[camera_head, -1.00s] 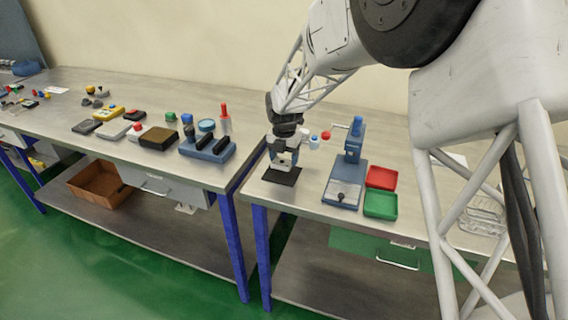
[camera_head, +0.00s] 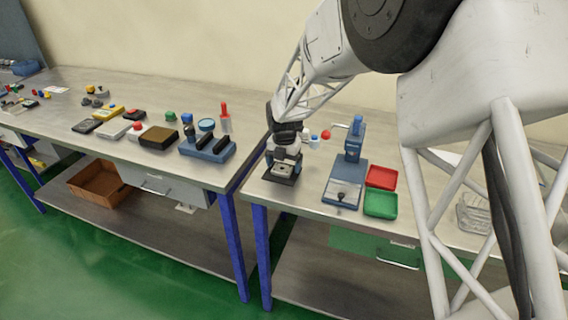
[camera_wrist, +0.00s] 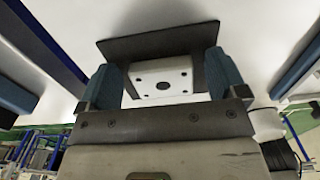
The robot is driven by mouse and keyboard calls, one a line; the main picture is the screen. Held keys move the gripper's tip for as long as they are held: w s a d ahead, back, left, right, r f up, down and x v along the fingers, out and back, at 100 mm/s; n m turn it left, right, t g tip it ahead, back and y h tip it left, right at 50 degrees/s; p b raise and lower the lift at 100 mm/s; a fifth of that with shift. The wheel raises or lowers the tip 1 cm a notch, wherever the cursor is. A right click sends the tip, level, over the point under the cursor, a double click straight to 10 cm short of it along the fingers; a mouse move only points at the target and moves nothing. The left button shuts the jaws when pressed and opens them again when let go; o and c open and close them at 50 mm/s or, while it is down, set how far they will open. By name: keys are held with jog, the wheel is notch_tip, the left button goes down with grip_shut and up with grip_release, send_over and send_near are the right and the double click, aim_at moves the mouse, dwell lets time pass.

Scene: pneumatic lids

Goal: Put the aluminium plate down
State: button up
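The aluminium plate (camera_wrist: 163,78) is a pale square block with a dark centre hole and small corner holes. In the wrist view it lies over the dark mat (camera_wrist: 150,42), between the two blue fingers of my gripper (camera_wrist: 165,75). Narrow gaps show between the plate and both fingers, clearest on the right, so the gripper looks open around it. In the head view my gripper (camera_head: 284,158) is low over the dark mat (camera_head: 269,177), with the plate (camera_head: 282,168) below it. The plate appears to rest on the mat; its underside is hidden.
A blue press-like device (camera_head: 345,186) stands just right of the mat, with a red tray (camera_head: 381,177) and a green tray (camera_head: 380,204) beyond. Small coloured items (camera_head: 326,134) stand behind. The left bench holds a blue fixture (camera_head: 208,150) and several tools.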

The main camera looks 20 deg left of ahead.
aim_at(284, 165)
notch_tip(284, 165, up, 12)
jog(key=shift+r, duration=0.15)
dwell(0.8)
dwell(0.7)
